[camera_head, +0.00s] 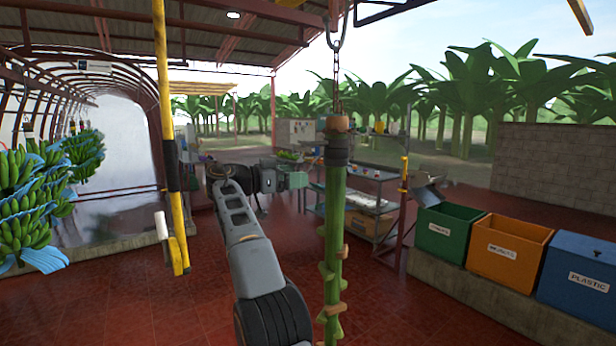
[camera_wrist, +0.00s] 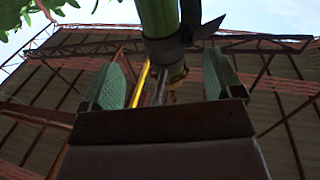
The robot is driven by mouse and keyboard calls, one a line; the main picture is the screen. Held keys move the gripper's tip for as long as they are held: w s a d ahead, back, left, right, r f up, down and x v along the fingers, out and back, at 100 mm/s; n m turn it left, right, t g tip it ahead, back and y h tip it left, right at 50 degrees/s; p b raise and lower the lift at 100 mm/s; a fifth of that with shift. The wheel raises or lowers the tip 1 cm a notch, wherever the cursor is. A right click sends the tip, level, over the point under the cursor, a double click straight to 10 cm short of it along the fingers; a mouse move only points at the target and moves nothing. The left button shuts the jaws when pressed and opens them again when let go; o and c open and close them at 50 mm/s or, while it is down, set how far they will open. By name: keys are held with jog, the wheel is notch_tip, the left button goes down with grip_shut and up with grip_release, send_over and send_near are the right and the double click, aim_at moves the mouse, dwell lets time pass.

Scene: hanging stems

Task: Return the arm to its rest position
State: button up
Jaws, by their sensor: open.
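My arm (camera_head: 254,262) rises from the bottom of the head view and bends right at the wrist. My gripper (camera_head: 297,180) points right, close to the left side of a green hanging stem (camera_head: 333,225). The stem hangs upright from a chain and has a dark band near its top and several cut stubs. In the wrist view my gripper (camera_wrist: 163,78) is open, its two green fingers wide apart. The stem (camera_wrist: 158,16) and its dark band show in line with the gap between them. I cannot tell whether it touches a finger; nothing is gripped.
Banana bunches (camera_head: 35,190) hang at the far left. A metal shelf (camera_head: 370,190) stands behind the stem. Green (camera_head: 440,240), orange (camera_head: 505,255) and blue (camera_head: 580,285) bins line the right. Red floor is clear at front left.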

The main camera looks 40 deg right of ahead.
jog(key=shift+w+a, duration=0.15)
jog(key=shift+a, duration=0.4)
